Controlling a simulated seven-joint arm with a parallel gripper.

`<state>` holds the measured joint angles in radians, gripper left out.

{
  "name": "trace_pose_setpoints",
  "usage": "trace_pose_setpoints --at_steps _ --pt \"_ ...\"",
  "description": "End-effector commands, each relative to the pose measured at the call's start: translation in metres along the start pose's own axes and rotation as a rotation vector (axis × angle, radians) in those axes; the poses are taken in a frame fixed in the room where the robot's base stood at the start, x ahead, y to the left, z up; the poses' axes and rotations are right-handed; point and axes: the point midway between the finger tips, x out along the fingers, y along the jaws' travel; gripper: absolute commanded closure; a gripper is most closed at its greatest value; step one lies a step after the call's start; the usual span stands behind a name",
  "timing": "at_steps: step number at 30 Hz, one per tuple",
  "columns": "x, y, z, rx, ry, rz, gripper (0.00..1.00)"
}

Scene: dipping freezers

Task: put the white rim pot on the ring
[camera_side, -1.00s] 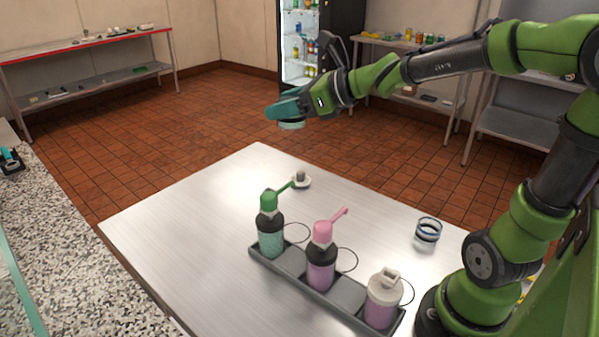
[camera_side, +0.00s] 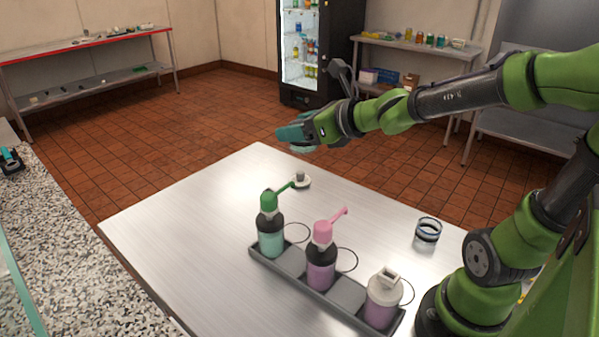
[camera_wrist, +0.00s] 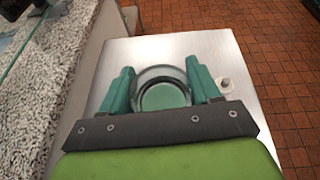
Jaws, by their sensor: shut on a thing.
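My gripper (camera_side: 290,134) is above the far part of the steel table, its teal fingers shut on a round pot (camera_side: 304,148). In the wrist view the pot (camera_wrist: 165,97) sits between both fingers, with a pale clear rim and teal inside; it looks roughly level. Thin dark rings (camera_side: 297,224) show beside the bottle tray; I cannot tell which is the task's ring, or whether they lie flat on the table. A second clear pot with dark bands (camera_side: 428,231) stands on the table at the right, apart from my gripper.
A grey tray (camera_side: 292,262) holds a green-topped bottle (camera_side: 270,228), a pink-topped bottle (camera_side: 321,257) and a white-topped bottle (camera_side: 383,298). A white disc with a grey knob (camera_side: 301,180) lies near the far edge. The table's left part (camera_side: 185,230) is clear.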

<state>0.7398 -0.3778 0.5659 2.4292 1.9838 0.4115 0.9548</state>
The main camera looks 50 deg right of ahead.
Motion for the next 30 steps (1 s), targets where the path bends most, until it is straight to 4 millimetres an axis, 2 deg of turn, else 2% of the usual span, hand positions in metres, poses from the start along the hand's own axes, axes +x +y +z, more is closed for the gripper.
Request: trace_pose_setpoints --at_steps 9,16,23,30 --pt "0.025 -0.007 0.003 -0.051 -0.007 0.138 0.68" --pt "0.055 -0.021 -0.007 -0.111 -0.015 0.290 0.68" --pt "0.094 -0.041 -0.044 -0.199 -0.028 0.504 0.68" --pt "0.121 -0.056 -0.103 -0.284 -0.041 0.702 0.68"
